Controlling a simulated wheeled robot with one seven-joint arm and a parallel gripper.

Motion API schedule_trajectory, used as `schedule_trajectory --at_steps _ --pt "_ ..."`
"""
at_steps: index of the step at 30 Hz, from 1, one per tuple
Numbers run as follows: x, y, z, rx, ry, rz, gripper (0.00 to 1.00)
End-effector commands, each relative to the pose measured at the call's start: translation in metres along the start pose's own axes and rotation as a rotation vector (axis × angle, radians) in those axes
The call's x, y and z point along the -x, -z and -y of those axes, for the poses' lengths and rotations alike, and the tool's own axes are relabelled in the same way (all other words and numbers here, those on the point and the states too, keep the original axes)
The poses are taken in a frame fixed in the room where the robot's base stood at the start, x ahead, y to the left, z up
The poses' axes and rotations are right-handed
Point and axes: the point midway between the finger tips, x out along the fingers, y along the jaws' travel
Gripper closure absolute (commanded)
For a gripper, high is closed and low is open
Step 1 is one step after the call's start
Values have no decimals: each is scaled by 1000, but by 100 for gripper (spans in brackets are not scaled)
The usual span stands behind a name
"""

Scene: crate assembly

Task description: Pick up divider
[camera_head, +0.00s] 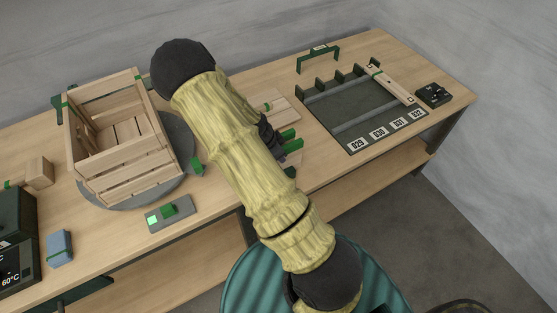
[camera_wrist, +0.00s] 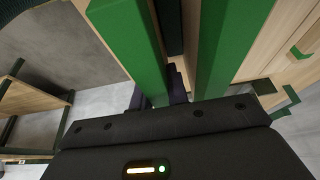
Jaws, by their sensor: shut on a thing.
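My gripper (camera_head: 272,136) is at the middle of the table, mostly hidden behind my arm in the head view. In the wrist view its dark fingers (camera_wrist: 160,90) are shut on a green bar (camera_wrist: 130,40) edging a pale wooden piece, which I take for the divider (camera_wrist: 92,12). A second green bar (camera_wrist: 230,45) with wood beside it runs along the right. In the head view green ends (camera_head: 291,134) show beside the gripper. Another wooden divider (camera_head: 394,86) lies in the labelled rack (camera_head: 345,125) at the right.
A slatted wooden crate (camera_head: 130,165) stands on a round grey plate (camera_head: 185,150) at the left. A wooden panel (camera_head: 280,103) lies behind my gripper. A green handle-shaped frame (camera_head: 318,57), a black box (camera_head: 433,95), a button box (camera_head: 168,213) and a blue block (camera_head: 59,247) are also on the table.

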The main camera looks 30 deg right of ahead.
Motion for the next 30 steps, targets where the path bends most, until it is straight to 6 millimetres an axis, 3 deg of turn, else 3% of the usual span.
schedule_trajectory --at_steps 7,19,30 --pt "17 7 1 0 5 -1 100" --pt "87 35 1 1 4 0 100" --pt "98 40 0 0 1 0 100"
